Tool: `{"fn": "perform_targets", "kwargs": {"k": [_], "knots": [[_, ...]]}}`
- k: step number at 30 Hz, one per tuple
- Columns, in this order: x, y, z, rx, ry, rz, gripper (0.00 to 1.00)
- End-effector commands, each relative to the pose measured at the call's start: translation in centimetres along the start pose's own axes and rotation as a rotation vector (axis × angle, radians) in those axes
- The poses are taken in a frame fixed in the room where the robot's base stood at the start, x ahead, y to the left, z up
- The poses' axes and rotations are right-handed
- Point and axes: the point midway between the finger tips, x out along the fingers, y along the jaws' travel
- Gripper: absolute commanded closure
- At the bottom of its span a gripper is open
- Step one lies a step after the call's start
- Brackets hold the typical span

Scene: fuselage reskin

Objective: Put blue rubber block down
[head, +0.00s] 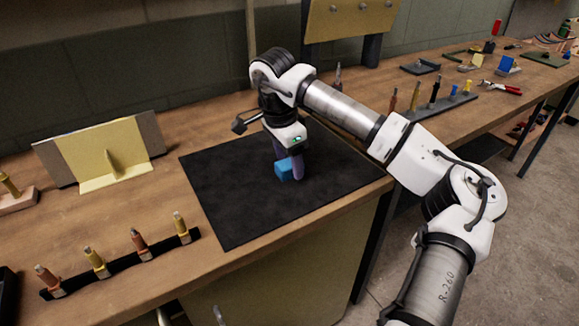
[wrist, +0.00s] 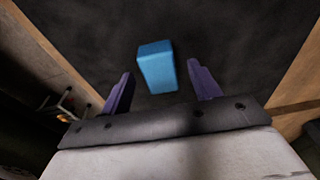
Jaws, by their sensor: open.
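The blue rubber block (head: 284,172) is on or just above the black mat (head: 225,195) on the workbench, partly hidden by a gripper finger in the head view. My gripper (head: 287,165) points down over the mat at the block. In the wrist view the block (wrist: 157,66) lies ahead of and between the two purple fingertips of my gripper (wrist: 163,75), with a visible gap on each side. The fingers are spread open. I cannot tell exactly how the block's underside meets the mat.
A rack of several small tools (head: 120,262) lies left of the mat. A yellow angled panel (head: 105,160) stands at the back left. Another tool rack (head: 435,115) is to the right. Much of the mat around the block is bare.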

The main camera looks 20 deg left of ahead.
Motion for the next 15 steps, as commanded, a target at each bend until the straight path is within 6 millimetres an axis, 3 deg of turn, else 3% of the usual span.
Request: {"fn": "perform_targets", "kwargs": {"k": [5,15], "knots": [[-0.01,0.00,-0.01,0.000,0.000,0.000,0.41],[-0.03,0.00,-0.02,0.000,0.000,0.000,0.85]]}}
